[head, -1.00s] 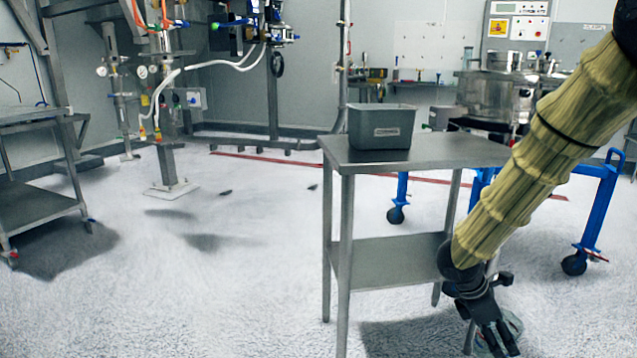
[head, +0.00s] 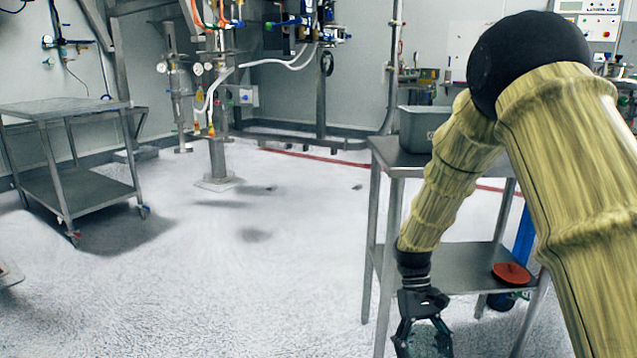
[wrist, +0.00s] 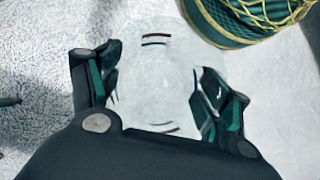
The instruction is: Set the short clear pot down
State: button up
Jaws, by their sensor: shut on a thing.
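The short clear pot (wrist: 157,85) is a see-through round vessel with small dark and red marks on it. It sits between the two fingers of my gripper (wrist: 155,92) in the wrist view, with a finger on each side. In the head view my gripper (head: 424,335) points down at the bottom edge, in front of the steel table, shut on the clear pot (head: 428,342). The pot's lower part is cut off by the frame edge. The white speckled floor shows behind and through it. I cannot tell its height above the floor.
A steel table (head: 385,155) with a lower shelf stands just behind my gripper, bearing a grey bin (head: 415,128). A red disc (head: 511,273) lies on its shelf. A steel cart (head: 75,105) stands at left. The floor (head: 230,300) between is open. A green netted object (wrist: 240,20) shows in the wrist view.

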jog(key=w+a+m+y+p, duration=0.1)
jog(key=a+m, duration=0.1)
jog(key=a, duration=0.4)
jog(key=s+r+p, duration=0.3)
jog(key=r+p, duration=1.9)
jog(key=p, duration=1.5)
jog(key=shift+r, duration=0.4)
jog(key=shift+s, duration=0.1)
